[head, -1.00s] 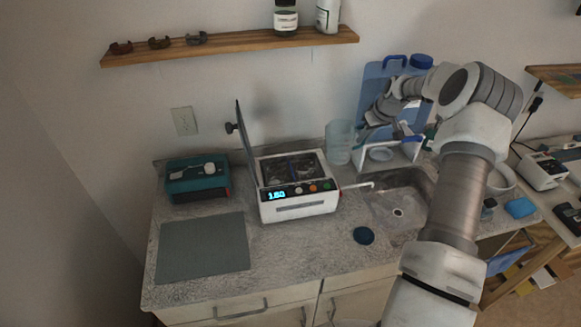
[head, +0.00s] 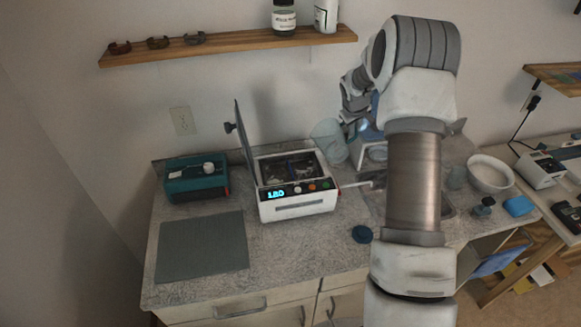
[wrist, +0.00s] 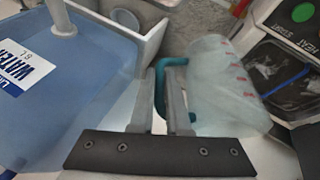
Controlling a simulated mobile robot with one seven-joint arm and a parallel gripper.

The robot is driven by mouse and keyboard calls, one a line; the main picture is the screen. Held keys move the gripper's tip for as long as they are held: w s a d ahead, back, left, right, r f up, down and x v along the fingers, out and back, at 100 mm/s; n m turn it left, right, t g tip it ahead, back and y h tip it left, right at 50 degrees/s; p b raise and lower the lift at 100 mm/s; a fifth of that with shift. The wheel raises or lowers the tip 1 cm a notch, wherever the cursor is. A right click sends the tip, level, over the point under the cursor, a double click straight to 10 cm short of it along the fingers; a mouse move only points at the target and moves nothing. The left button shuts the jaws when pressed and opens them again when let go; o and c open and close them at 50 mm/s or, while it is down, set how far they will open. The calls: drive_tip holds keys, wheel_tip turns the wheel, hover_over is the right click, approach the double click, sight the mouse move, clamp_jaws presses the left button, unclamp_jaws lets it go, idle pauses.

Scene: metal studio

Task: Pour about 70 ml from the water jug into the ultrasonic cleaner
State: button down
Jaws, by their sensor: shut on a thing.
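The water jug (head: 329,142) is a clear, pale jug. In the wrist view the jug (wrist: 222,88) shows red graduation marks and a teal handle. My gripper (wrist: 170,75) is shut on that handle. The water level in the jug is unclear.
A blue container labelled WATER (wrist: 50,95) stands close left of my gripper in the wrist view. A teal device (head: 195,180) and grey mat (head: 202,246) lie left of the cleaner. A dark blue disc (head: 362,234) lies in front. A white bowl (head: 490,173) stands right.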

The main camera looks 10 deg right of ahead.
sight(342, 124)
drive_tip(key=shift+w+a+r+h, duration=0.1)
drive_tip(key=shift+a+r+h, duration=0.25)
drive_tip(key=shift+a, duration=0.15)
drive_tip(key=shift+w+a+r+h, duration=0.1)
drive_tip(key=shift+a+r+h, duration=0.1)
drive_tip(key=shift+a+h, duration=0.2)
drive_tip(key=shift+a+r+n+h+b, duration=0.3)
drive_tip(key=shift+a+r+h+b, duration=0.25)
drive_tip(key=shift+b, duration=0.6)
drive_tip(key=a+h+b, duration=0.1)
drive_tip(key=b, duration=0.1)
drive_tip(key=shift+a+f+b, duration=0.1)
drive_tip(key=shift+f+b, duration=0.1)
drive_tip(key=shift+b, duration=0.2)
drive_tip(key=a+f+h+b, duration=0.1)
drive_tip(key=b, duration=0.3)
drive_tip(key=shift+n+h, duration=0.3)
drive_tip(key=shift+n, duration=0.1)
drive_tip(key=shift+a+r+t+h+b, duration=0.15)
drive_tip(key=shift+a+t+h+b, duration=0.15)
drive_tip(key=shift+h, duration=0.1)
drive_tip(key=shift+r, duration=0.4)
drive_tip(key=shift+a+h, duration=0.35)
drive_tip(key=shift+h, duration=0.25)
drive_tip(key=shift+a+r+b, duration=0.1)
drive_tip(key=shift+b, duration=0.2)
drive_tip(key=shift+a+n+h+b, duration=0.45)
drive_tip(key=shift+a+n+h, duration=0.05)
drive_tip(key=shift+a+h, duration=0.3)
